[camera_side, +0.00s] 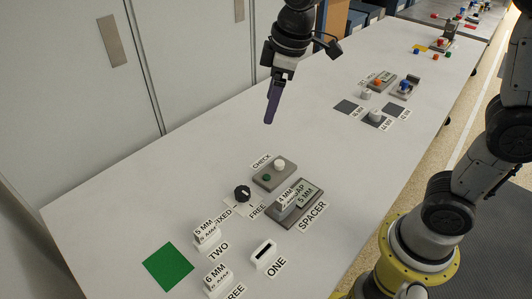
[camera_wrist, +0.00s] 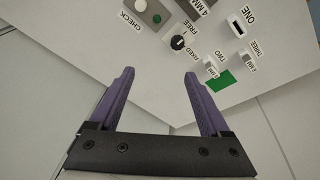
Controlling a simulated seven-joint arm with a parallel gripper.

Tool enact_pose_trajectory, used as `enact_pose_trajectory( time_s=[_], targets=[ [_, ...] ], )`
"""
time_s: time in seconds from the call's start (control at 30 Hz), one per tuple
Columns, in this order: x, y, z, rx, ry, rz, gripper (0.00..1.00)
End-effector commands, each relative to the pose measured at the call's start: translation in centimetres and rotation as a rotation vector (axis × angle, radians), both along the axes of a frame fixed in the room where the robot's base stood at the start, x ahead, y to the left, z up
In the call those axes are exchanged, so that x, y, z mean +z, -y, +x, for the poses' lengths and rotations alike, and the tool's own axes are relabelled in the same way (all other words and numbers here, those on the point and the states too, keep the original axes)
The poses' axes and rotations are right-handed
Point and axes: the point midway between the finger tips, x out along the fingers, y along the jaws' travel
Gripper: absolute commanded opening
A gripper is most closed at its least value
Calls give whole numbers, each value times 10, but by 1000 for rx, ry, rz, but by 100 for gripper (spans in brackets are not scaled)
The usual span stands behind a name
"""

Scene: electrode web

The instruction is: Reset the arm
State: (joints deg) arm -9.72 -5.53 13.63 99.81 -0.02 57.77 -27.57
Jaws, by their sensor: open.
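My gripper (camera_side: 270,112) hangs in the air above the far side of the white table, its purple fingers pointing down. In the wrist view the fingers (camera_wrist: 160,74) stand wide apart with nothing between them. Below it on the table are the grey CHECK box (camera_side: 266,180) with a white knob and green button, and the black FIXED/FREE dial (camera_side: 242,193). A white 4 MM block (camera_side: 286,201) sits on the grey SPACER station (camera_side: 283,215). White holder ONE (camera_side: 264,255) shows an empty dark slot; a 5 MM block (camera_side: 205,233) is at TWO and a 6 MM block (camera_side: 216,277) at THREE.
A green square (camera_side: 168,266) lies at the table's near left. Further stations (camera_side: 375,117) with dark pads and coloured knobs stand farther along the table. Grey cabinets (camera_side: 80,90) line the left side. The table (camera_side: 150,190) between cabinets and devices is clear.

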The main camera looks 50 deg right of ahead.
Motion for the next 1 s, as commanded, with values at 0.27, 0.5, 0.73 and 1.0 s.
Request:
enact_pose_trajectory(
  time_s=[0.27,0.5,0.73,1.0],
  targets=[
    [42,46,-104,-233,175,67,81],
    [16,63,-186,-461,261,143,81],
    [-17,64,-208,-604,221,189,81],
    [-15,63,-207,-621,223,197,81]
  ],
)
